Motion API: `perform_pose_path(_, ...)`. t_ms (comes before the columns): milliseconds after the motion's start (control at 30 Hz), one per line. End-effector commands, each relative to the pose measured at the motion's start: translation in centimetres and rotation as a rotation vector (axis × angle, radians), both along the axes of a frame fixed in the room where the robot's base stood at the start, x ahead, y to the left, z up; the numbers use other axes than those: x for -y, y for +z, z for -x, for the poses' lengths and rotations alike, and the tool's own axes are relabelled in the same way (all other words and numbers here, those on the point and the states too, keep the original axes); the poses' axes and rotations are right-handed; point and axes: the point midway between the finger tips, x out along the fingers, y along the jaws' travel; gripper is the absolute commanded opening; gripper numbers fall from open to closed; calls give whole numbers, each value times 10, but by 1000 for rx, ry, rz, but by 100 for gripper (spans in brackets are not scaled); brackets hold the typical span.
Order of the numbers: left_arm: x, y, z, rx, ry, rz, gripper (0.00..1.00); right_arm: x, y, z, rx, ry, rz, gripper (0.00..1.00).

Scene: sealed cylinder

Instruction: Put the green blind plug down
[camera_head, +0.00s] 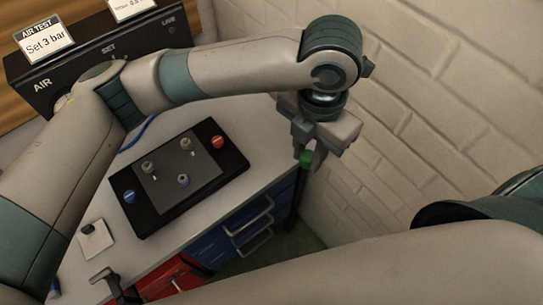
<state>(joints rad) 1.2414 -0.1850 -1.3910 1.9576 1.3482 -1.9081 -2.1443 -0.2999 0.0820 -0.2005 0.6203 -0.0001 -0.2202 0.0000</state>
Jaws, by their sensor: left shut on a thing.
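The green blind plug (306,158) is a small green piece at the tips of my left gripper (312,152). My left gripper points down and is shut on the plug, whose lower part is hard to make out. In the picture the gripper and plug appear at the right end of the bench (262,120), beside the brick wall. I cannot tell how high they are above the bench top.
A black tray (131,222) on the bench holds a red cap (217,142), a blue cap (129,196) and several small fittings. A white pad (96,240) lies to its left. An air test box (140,38) stands behind. Blue drawers (225,232) are below.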

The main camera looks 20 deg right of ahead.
Motion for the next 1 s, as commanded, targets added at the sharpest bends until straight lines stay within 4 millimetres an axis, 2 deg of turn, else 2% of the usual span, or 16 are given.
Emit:
perform_pose_path(200, 9, 2, 9, 1, -138, 0, 0, 0, 0, 0, 0, 0, 0, 31)
perform_pose_path(633, 9, 2, 7, -1, -145, -1, 0, -2, 2, 0, 0, -2, -2, 31)
perform_pose_path(767, 4, -3, -2, -1, -143, 0, 0, -3, 6, 0, 0, -2, -3, 31)
perform_pose_path(1000, -14, -25, -36, -4, -138, -3, 0, -4, 22, 0, 0, -2, -3, 31)
